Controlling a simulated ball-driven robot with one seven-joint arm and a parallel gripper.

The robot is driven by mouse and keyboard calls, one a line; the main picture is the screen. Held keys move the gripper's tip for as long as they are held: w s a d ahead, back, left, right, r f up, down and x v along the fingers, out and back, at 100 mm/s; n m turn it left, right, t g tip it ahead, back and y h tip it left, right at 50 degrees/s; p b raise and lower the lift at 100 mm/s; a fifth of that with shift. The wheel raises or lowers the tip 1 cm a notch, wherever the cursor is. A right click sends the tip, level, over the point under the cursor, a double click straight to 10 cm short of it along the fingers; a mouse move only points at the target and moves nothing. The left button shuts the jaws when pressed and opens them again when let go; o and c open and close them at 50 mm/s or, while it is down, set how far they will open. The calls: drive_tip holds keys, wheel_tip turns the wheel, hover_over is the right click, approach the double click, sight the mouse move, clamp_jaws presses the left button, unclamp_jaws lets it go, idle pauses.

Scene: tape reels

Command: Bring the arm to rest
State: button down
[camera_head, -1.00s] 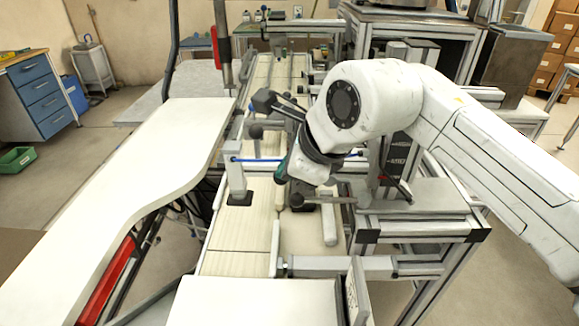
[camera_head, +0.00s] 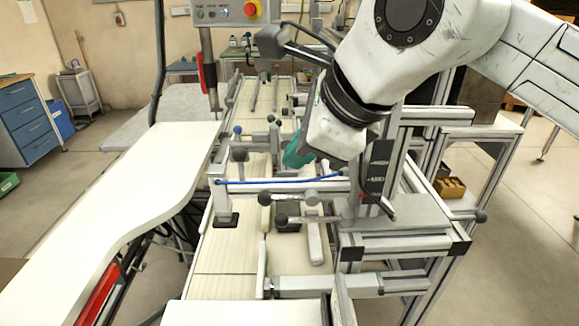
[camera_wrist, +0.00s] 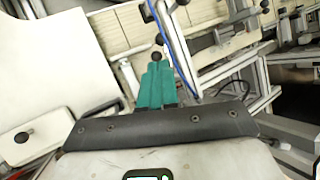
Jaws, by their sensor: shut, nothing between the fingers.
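My gripper (camera_head: 292,160) hangs from my white arm over the conveyor line in the head view. Its teal fingers point down and to the left. In the wrist view the teal fingers (camera_wrist: 156,70) lie side by side, closed, with nothing between them. The fingers are above the conveyor bed (camera_head: 225,245), near the blue-striped rail (camera_head: 270,182). Whether they touch anything there I cannot tell.
A long white worktop (camera_head: 140,190) runs along the left. An aluminium frame bench (camera_head: 395,240) stands close on the right below my arm. A control box (camera_head: 230,12) with a red button stands at the back. Open floor lies at far left.

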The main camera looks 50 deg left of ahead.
drive_tip(key=shift+d+r, duration=0.2)
drive_tip(key=shift+r, duration=0.05)
